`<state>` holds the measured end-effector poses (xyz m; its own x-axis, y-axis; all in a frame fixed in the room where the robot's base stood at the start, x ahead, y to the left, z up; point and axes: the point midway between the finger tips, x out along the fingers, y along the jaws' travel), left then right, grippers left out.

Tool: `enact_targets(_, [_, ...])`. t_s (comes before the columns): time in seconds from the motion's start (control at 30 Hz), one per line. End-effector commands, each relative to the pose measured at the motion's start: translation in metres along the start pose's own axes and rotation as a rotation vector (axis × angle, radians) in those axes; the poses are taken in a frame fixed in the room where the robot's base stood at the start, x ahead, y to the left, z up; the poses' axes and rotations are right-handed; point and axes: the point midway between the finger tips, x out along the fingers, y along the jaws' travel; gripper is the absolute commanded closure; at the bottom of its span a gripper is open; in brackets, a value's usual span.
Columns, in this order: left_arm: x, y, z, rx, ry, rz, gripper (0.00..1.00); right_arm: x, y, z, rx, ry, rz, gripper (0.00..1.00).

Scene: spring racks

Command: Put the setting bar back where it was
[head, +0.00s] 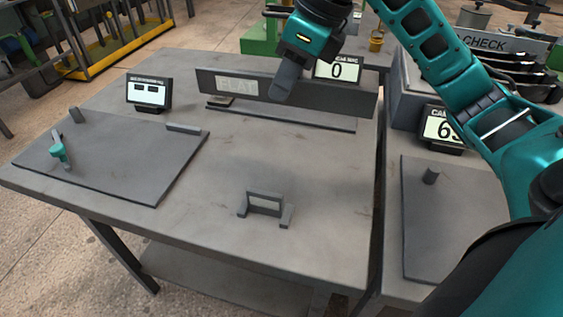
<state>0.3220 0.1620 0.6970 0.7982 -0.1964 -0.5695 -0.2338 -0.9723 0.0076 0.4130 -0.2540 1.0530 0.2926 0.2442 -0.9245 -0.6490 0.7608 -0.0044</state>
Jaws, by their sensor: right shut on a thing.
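A long dark grey bar (340,98) with a pale label reading "FLAT" stands on edge across the back of the table; I take it to be the setting bar. My right gripper (284,92) is shut on it near its middle, covering part of its face. A flat grey strip (310,121) lies on the table just below and in front of the bar. The bar appears slightly above the strip; I cannot tell whether they touch. A small block (220,102) shows under the bar's left end. My left gripper is not in view.
A grey bracket (265,199) stands at the table's front. A dark plate (120,165) with pegs and a teal-handled clamp (58,153) lies left. Displays stand at left (149,92), behind the bar (338,70) and right (441,127). The table's middle is clear.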

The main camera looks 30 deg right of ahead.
Motion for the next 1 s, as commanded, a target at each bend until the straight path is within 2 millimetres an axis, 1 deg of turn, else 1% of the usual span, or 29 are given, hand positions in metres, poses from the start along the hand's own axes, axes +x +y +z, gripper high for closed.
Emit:
enact_targets(0.03, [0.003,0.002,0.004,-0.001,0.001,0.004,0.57,0.015,0.0,-0.006,0.002,-0.002,0.0,1.0])
enact_targets(0.1, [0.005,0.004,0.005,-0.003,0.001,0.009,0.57,0.03,0.0,-0.012,0.001,-0.002,0.0,1.0])
enact_targets(0.3, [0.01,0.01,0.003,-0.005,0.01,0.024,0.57,0.072,0.001,-0.03,0.001,-0.003,0.001,1.0])
enact_targets(0.4, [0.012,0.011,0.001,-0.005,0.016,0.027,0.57,0.09,0.001,-0.037,0.0,-0.004,0.0,1.0])
enact_targets(0.5, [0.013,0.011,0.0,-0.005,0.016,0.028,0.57,0.102,0.0,-0.042,0.001,-0.005,-0.002,1.0])
enact_targets(0.67, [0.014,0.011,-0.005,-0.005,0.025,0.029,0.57,0.111,0.0,-0.045,-0.001,-0.008,-0.003,1.0])
enact_targets(0.9, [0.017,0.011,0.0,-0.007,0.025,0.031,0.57,0.138,0.001,-0.057,0.0,-0.005,-0.001,1.0])
enact_targets(1.0, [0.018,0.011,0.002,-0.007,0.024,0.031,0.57,0.144,0.001,-0.059,-0.001,-0.008,-0.002,1.0])
